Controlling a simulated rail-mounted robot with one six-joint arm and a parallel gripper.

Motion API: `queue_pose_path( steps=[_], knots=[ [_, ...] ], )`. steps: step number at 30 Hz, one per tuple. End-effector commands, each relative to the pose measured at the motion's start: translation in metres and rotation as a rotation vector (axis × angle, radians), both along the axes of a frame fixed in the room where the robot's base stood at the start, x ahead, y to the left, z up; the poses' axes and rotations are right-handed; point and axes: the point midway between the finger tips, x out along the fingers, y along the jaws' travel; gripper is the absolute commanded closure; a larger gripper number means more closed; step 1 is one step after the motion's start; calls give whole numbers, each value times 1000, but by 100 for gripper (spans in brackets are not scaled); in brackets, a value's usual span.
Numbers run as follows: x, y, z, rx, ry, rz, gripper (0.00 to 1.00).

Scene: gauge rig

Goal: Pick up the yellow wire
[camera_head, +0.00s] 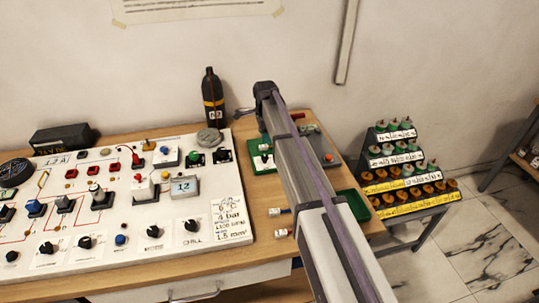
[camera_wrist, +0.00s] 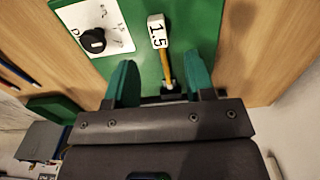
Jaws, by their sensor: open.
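The yellow wire (camera_wrist: 166,68) stands out in the wrist view against a green plate (camera_wrist: 140,62). It carries a white tag (camera_wrist: 157,31) marked 1.5 at its far end, and its near end meets a dark piece close to my gripper's body. My gripper (camera_wrist: 160,82) is open, with one green finger on each side of the wire's near part. Neither finger appears to touch the wire. In the head view my arm covers much of this area, and I cannot make out the wire or my fingertips there.
A dial card with a black knob (camera_wrist: 93,40) sits on the plate, left of the wire. The control panel (camera_head: 110,240) fills the table's left. A green tray (camera_head: 354,205) lies right of my arm. A dark bottle (camera_head: 213,98) stands behind; a stepped rack (camera_head: 408,165) is farther right.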

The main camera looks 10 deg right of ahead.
Motion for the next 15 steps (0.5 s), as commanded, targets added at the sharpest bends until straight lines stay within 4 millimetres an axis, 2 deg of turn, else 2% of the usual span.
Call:
queue_pose_path(
  steps=[4, 11, 15],
  knots=[
    [0, 0, -8, 0, 0, 1, 51],
    [0, -1, -52, 1, 0, 1, 51],
    [0, -1, -52, 1, 0, 1, 51]
  ],
)
